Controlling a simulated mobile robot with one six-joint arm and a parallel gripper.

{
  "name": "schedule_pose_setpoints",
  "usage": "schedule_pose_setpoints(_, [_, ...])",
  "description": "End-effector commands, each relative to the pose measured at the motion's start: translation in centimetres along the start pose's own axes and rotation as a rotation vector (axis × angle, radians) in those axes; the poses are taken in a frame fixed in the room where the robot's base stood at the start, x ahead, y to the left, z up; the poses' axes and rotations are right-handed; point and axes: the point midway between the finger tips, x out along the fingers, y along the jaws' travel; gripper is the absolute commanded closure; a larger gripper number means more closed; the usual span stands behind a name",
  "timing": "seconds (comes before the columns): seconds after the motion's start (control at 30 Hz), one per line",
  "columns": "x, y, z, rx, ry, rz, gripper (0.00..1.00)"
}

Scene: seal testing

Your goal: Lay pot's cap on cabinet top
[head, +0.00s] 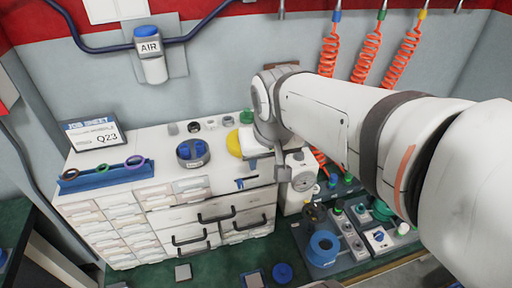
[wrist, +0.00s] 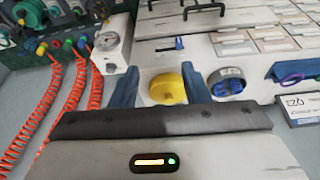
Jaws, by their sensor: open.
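A yellow round cap (head: 234,144) lies on the white cabinet top (head: 150,166), beside a grey round pot (head: 191,158) that is open with blue parts inside. In the wrist view the yellow cap (wrist: 168,89) lies between and beyond the two blue fingers of my gripper (wrist: 160,72), and the pot (wrist: 229,85) is just to the right of the right finger. My gripper is open and empty. In the head view my wrist hides most of the gripper and the cap's right side.
A blue rack with rings (head: 104,174) and a job sheet stand (head: 93,132) are on the cabinet's left. Small fittings (head: 210,124) line the back. A gauge (head: 303,180) and orange coiled hoses (head: 365,53) are on the right.

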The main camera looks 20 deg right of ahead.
Motion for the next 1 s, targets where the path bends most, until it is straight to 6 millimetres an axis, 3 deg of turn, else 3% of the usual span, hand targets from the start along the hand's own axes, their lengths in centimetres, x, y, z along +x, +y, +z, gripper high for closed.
schedule_pose_setpoints(0.03, [0.0,0.1,2.0,-0.016,-0.001,-0.008,0.58])
schedule_pose_setpoints(0.1, [0.1,0.2,4.0,-0.04,-0.007,-0.016,0.58])
schedule_pose_setpoints(0.23, [0.5,0.5,6.1,-0.065,-0.013,-0.026,0.58])
schedule_pose_setpoints(0.57, [0.6,0.4,6.5,-0.072,-0.016,-0.028,0.58])
schedule_pose_setpoints(0.8, [3.2,0.5,7.2,-0.066,-0.032,-0.027,0.58])
schedule_pose_setpoints(1.0, [2.8,0.5,7.0,-0.065,-0.031,-0.027,0.58])
